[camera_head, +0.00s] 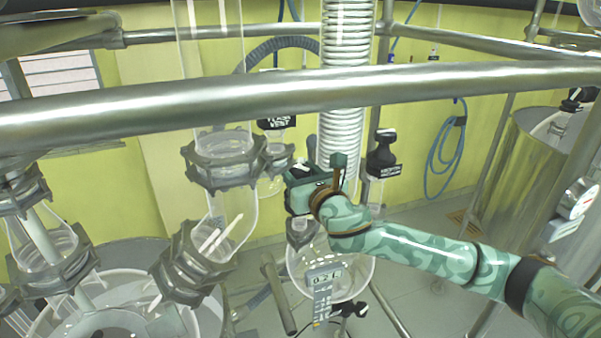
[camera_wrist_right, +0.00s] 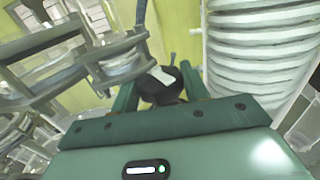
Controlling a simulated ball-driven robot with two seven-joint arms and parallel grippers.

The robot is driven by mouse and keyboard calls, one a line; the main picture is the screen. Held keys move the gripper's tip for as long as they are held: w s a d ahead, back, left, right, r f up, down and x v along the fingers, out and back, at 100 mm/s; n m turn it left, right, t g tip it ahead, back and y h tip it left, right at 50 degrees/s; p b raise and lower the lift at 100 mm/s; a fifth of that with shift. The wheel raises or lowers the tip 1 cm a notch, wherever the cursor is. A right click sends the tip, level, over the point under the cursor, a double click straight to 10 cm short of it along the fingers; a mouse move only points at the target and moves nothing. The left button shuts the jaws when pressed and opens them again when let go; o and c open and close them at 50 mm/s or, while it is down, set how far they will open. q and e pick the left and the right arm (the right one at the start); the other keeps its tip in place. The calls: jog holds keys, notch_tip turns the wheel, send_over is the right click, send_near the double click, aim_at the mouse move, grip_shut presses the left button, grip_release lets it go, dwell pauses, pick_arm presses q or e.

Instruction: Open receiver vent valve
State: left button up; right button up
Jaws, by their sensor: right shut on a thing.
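My right gripper (camera_head: 312,172) reaches in from the right, above the round glass receiver flask (camera_head: 352,272). Its fingers are shut on a black valve knob with a white label (camera_head: 299,166). In the right wrist view the same knob (camera_wrist_right: 174,92) sits between the green fingers of the right gripper (camera_wrist_right: 160,90); its label is too small to read. The gripper body hides the valve's lower part, so I cannot tell how far the valve is turned. My left gripper is not in view.
A black labelled valve cap (camera_head: 278,122), seemingly reading "VENT", is behind to the left. Another black labelled cap (camera_head: 383,160) is to the right. The ribbed glass column (camera_head: 346,130) stands close behind the gripper. A steel rail (camera_head: 230,102) crosses above. Clamped glassware (camera_head: 222,160) is left.

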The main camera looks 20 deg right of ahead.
jog(key=n+y, duration=0.1)
jog(key=y, duration=0.1)
jog(key=n+g+y+b, duration=0.1)
jog(key=n+y, duration=0.2)
jog(key=y, duration=0.1)
jog(key=shift+w+d+f+n+g+y, duration=0.1)
jog(key=shift+d+n+g+y, duration=0.2)
jog(key=shift+g+y, duration=0.1)
jog(key=shift+o, duration=0.5)
jog(key=shift+s+n+g+y+b, duration=0.2)
jog(key=shift+n+g+y+b, duration=0.15)
jog(key=shift+y, duration=0.25)
jog(key=shift+o, duration=0.8)
jog(key=shift+s+a+r+n+g+y, duration=0.15)
jog(key=shift+s+r+n+g+y, duration=0.15)
jog(key=shift+n+y, duration=0.2)
jog(key=o, duration=0.5)
jog(key=shift+r, duration=0.1)
jog(key=shift+s+d, duration=0.1)
jog(key=shift+d, duration=0.15)
jog(key=shift+s+d+f+b, duration=0.25)
jog(key=shift+s+f+b, duration=0.1)
jog(key=shift+b, duration=0.2)
jog(key=b+v, duration=0.3)
jog(key=v, duration=0.3)
